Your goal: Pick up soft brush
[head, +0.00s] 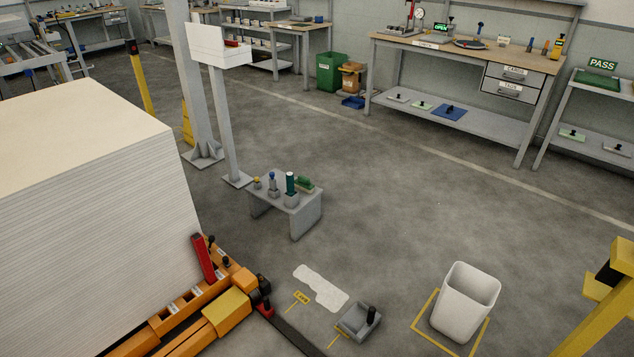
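I cannot tell for sure which thing is the soft brush. A small low green item (305,184), possibly a brush, lies at the right back of a low grey stand (298,214) in the middle of the floor. It is too small to make out bristles. Beside it on the stand are a dark green cylinder (291,184), a blue-topped piece (273,184) and a yellow-topped piece (257,183). A grey tray-like piece with a black upright handle (360,320) sits on the floor nearer me. Neither of my grippers is in view.
A tall white stack (95,190) and orange fixture (225,305) fill the left. A white bin (466,300) stands at right front, near a yellow post (600,310). A grey post (232,120) rises behind the stand. Floor right of the stand is clear; workbenches (480,55) line the back.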

